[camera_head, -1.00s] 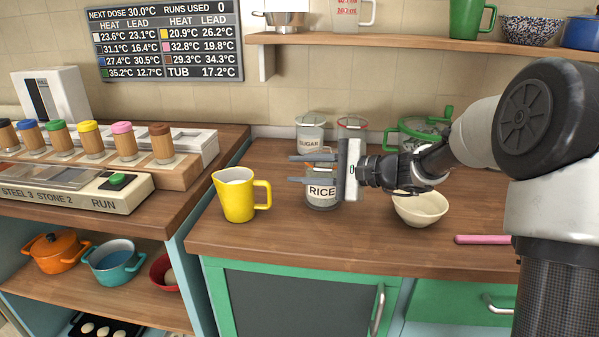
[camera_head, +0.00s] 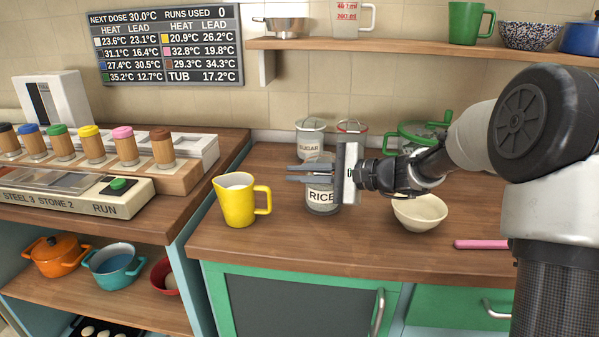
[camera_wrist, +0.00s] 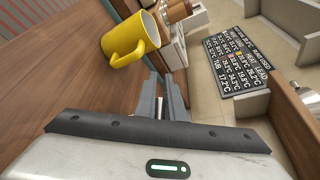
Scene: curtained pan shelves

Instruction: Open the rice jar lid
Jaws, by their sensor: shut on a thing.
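The glass rice jar (camera_head: 322,203), with a "RICE" label, stands upright on the wooden counter. My gripper (camera_head: 292,173) reaches in from the right, level, at the top of this jar. Its two fingers are drawn close together and shut on the jar's lid (camera_head: 318,158), which is mostly hidden behind them. In the wrist view my gripper (camera_wrist: 167,82) shows its fingers near each other, with a small pale bit between them. I cannot tell whether the lid is lifted off the rim.
A yellow jug (camera_head: 238,203) stands left of the rice jar. The sugar jar (camera_head: 310,138) is close behind, beside a red-rimmed jar (camera_head: 351,128) and a green-handled device (camera_head: 420,132). A cream bowl (camera_head: 420,212) sits to the right under my arm.

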